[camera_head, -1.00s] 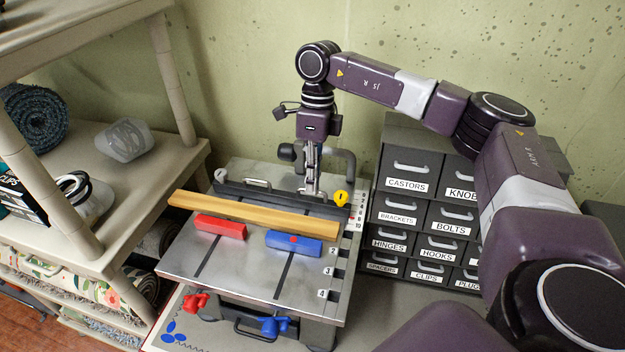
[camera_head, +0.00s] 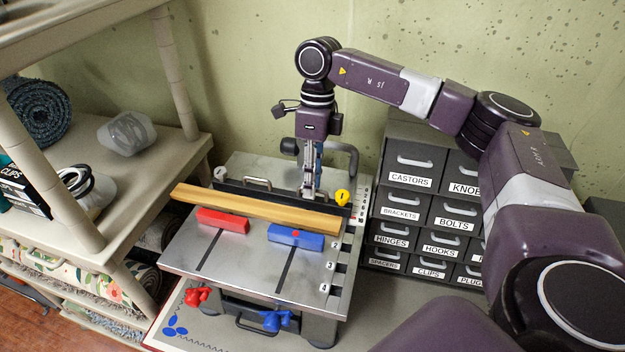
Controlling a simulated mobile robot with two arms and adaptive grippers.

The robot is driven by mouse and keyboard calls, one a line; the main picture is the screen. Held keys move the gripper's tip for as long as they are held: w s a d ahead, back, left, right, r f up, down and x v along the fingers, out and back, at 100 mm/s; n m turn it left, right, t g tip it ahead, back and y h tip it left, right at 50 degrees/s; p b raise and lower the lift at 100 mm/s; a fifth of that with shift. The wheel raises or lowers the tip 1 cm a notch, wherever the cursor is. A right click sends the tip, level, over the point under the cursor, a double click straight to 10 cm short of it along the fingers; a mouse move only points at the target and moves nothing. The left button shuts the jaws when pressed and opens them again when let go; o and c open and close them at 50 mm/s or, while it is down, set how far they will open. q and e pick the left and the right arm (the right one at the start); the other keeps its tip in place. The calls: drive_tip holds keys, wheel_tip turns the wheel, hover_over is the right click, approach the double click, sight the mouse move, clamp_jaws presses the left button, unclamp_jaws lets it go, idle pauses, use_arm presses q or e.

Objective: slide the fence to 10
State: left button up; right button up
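The fence (camera_head: 275,196) is a dark bar across the back of the metal work table (camera_head: 240,262), with a small metal handle on its left part and a yellow knob (camera_head: 342,197) at its right end. A wooden strip (camera_head: 255,208) lies in front of the fence. My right gripper (camera_head: 309,193) points down at the fence's right part, left of the yellow knob. Its fingers look close together, but their hold is unclear. My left gripper is out of view.
A red block (camera_head: 222,220) and a blue block (camera_head: 296,237) lie on the table before the strip. Red and blue clamps or knobs sit below its front. Labelled drawers (camera_head: 412,180) stand close on the right, shelves on the left.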

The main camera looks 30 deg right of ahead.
wheel_tip(320, 180, up, 12)
drive_tip(key=w+d, duration=0.1)
drive_tip(key=shift+w+d, duration=0.25)
drive_tip(key=shift+d, duration=0.1)
drive_tip(key=shift+f, duration=0.2)
idle(0.3)
